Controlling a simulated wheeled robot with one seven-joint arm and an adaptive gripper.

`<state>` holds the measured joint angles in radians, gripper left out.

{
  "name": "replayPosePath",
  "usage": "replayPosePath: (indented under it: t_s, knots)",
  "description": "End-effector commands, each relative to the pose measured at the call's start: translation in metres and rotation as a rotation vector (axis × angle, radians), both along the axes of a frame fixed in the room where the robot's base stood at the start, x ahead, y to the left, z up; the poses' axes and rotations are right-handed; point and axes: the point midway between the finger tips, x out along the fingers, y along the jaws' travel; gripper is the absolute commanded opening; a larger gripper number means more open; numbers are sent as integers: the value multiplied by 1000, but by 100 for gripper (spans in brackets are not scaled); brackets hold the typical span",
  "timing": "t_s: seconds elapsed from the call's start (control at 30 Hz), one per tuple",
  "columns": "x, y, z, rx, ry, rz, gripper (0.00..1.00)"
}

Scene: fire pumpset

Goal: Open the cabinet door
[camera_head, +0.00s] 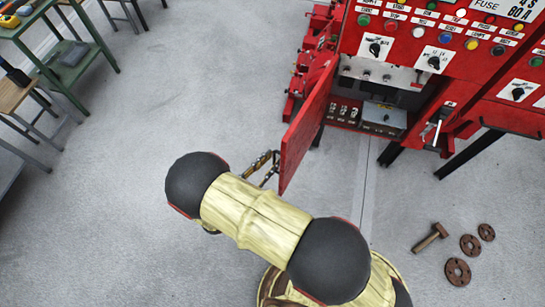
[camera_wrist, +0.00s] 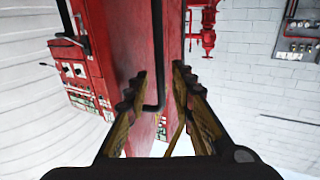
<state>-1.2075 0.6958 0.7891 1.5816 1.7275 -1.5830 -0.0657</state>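The red cabinet door (camera_head: 306,128) stands swung out from the red cabinet (camera_head: 425,50), leaving a wide opening. Inside show a grey box (camera_head: 384,115) and a row of small fittings. In the head view my gripper (camera_head: 267,165) is at the door's lower, near end, on its outer side. In the wrist view the door (camera_wrist: 172,35) fills the middle, with a black bar handle (camera_wrist: 157,50) on it. My gripper (camera_wrist: 160,73) has its fingers apart, with the handle between them, close to the left finger. Whether they touch is unclear.
A hammer (camera_head: 430,237) and rusty discs (camera_head: 458,271) lie on the floor at the lower right. Red pipework (camera_head: 312,75) stands behind the door. Green shelving (camera_head: 70,65) is at the upper left. The grey floor left of the door is clear.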

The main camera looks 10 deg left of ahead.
Motion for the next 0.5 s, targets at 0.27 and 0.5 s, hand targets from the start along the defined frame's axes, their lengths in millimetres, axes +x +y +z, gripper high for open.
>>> replayPosePath:
  t_s: [0.27,0.5]
  knots:
    - [19,-11,0,0,0,-1,24]
    - [20,-11,0,0,0,1,24]
